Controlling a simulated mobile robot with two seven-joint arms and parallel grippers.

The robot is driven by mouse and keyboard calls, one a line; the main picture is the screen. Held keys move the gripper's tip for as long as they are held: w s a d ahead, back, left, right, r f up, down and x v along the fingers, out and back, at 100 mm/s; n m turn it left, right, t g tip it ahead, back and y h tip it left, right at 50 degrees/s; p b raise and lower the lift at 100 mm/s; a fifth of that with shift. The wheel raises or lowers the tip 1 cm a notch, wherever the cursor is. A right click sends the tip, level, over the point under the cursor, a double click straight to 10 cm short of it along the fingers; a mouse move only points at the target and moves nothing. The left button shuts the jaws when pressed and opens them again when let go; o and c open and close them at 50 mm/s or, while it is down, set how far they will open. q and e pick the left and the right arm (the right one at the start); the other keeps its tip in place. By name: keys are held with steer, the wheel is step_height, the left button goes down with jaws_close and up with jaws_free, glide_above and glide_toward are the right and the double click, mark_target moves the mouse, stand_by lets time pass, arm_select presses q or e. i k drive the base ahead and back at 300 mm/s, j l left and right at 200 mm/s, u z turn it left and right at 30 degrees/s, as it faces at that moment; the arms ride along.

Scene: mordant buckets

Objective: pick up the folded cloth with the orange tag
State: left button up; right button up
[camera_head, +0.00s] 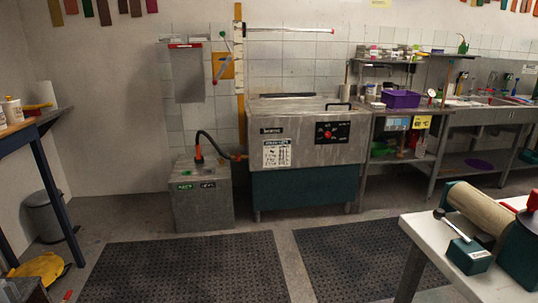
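I cannot make out a folded cloth with an orange tag anywhere in the head view. Neither of my grippers is in the picture. A yellow object (40,268) lies low at the left, near the table legs; I cannot tell what it is. An orange-yellow patch (227,66) shows on the tiled wall behind a hose and is partly covered by it.
A grey and teal vat (308,187) stands at the wall beside a grey box (203,203). Dark floor mats (184,272) lie in front. A white table (430,232) with a roller machine (482,208) is at right, a blue-edged table (17,132) at left. A purple bin (400,99) sits on the metal bench.

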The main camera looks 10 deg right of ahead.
mark_target(375, 105)
steer(key=i+u, duration=0.1)
steer(key=i, duration=1.1)
steer(key=i+j+z, duration=0.15)
steer(key=i, duration=1.05)
steer(key=i+z, duration=0.8)
steer(key=i, duration=0.15)
steer(key=i+z, duration=0.5)
steer(key=z, duration=0.15)
steer(key=i+z, duration=0.35)
steer(key=i+l+z, duration=0.1)
steer(key=i, duration=0.35)
steer(key=i+l, duration=0.25)
steer(key=i, duration=0.2)
steer(key=i+l+u, duration=0.5)
steer(key=i+l, duration=0.1)
steer(key=l, duration=0.05)
